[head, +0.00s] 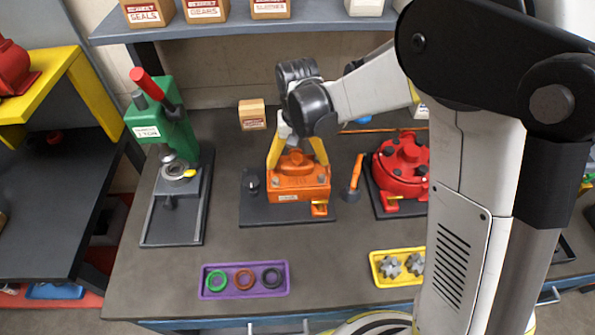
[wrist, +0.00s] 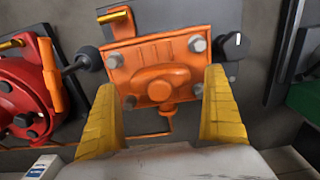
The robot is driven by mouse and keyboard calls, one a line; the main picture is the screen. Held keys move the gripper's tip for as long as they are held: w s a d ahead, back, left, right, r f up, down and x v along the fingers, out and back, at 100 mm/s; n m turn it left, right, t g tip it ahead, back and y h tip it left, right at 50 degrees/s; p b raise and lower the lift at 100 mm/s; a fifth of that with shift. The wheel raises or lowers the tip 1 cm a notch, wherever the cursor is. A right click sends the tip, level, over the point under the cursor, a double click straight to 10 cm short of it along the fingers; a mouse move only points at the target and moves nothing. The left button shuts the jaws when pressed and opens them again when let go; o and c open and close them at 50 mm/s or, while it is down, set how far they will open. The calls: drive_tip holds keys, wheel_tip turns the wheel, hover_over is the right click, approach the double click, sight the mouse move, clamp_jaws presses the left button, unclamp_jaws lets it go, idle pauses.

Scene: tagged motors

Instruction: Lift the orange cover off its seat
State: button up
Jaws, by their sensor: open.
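The orange cover (head: 299,180) sits on an orange motor body on a dark base plate (head: 262,213) in the middle of the bench. In the wrist view the cover (wrist: 157,66) shows a rounded raised middle and grey bolts at its corners. My gripper (head: 297,158) is above the cover, pointing down. Its two yellow fingers (wrist: 160,100) are open, one on each side of the cover's near part in the wrist view. I cannot tell whether they touch it. The seat under the cover is hidden.
A green press (head: 165,130) stands left. A purple tray of rings (head: 244,293) and a yellow tray of gears (head: 377,275) lie in front. Bench front-middle is clear.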

sight(298, 157)
drive_tip(key=c, duration=1.6)
drive_tip(key=shift+r, duration=0.15)
drive_tip(key=shift+r, duration=0.25)
drive_tip(key=shift+c, duration=0.4)
drive_tip(key=shift+r, duration=0.4)
clamp_jaws()
wheel_tip(298, 157, up, 3)
drive_tip(key=shift+f+p, duration=0.1)
drive_tip(key=shift+p, duration=0.6)
drive_tip(key=s+d+r+p, duration=0.3)
drive_tip(key=d+r+p, duration=0.1)
drive_tip(key=d+r, duration=0.5)
drive_tip(key=shift+d+r, duration=0.35)
drive_tip(key=shift+d, duration=0.8)
